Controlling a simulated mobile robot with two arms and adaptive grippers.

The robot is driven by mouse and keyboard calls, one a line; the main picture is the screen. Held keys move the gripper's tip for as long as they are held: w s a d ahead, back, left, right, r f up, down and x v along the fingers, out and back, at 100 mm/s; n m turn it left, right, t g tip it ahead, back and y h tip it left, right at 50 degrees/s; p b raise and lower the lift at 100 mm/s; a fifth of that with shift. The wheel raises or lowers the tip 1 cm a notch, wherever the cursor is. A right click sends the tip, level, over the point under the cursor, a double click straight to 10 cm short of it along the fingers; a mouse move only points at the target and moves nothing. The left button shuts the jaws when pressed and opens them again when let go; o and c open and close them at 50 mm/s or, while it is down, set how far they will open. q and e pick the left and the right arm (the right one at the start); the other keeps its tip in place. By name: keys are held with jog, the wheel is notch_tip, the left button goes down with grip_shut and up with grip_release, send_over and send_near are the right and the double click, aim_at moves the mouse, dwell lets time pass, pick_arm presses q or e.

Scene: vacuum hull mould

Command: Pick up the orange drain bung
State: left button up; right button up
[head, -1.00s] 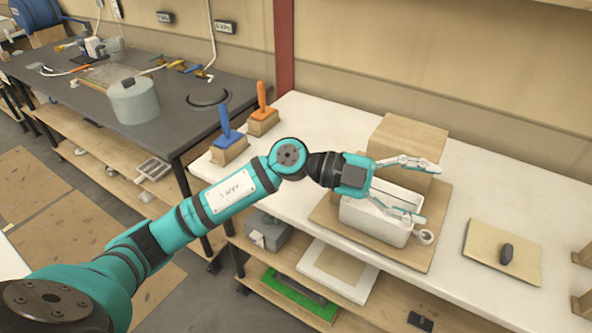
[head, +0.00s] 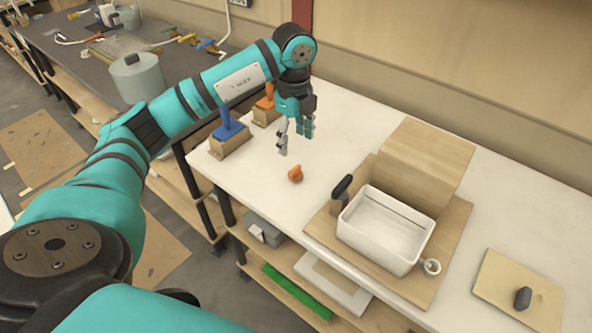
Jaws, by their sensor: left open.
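The orange drain bung (head: 295,174) lies on the white tabletop, left of the wooden board with the white tub. My left gripper (head: 297,145) points down above the table, behind the bung and close to it in the picture. Its fingers are apart with nothing between them. The bung is fully in view and apart from the fingers. My right gripper does not show.
A white tub (head: 384,262) stands on a wooden board (head: 456,225) with a wooden box (head: 440,150) behind it. Blue-handled (head: 228,122) and orange-handled (head: 264,103) blocks stand left of my gripper. A dark handle (head: 341,187) stands beside the tub.

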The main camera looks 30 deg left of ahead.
aim_at(296, 168)
pick_arm(q)
jog(key=f, duration=0.4)
jog(key=shift+w, duration=0.2)
notch_tip(296, 168, down, 2)
jog(key=shift+f+p, duration=0.15)
jog(key=shift+p, duration=0.25)
jog(key=shift+f, duration=0.3)
notch_tip(296, 168, down, 4)
jog(key=shift+r+p, duration=0.15)
jog(key=shift+p, duration=0.65)
jog(key=shift+f, duration=0.45)
jog(key=c, duration=1)
jog(key=shift+c, duration=0.2)
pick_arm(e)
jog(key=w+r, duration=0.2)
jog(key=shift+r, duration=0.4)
pick_arm(q)
jog(key=shift+r, duration=0.1)
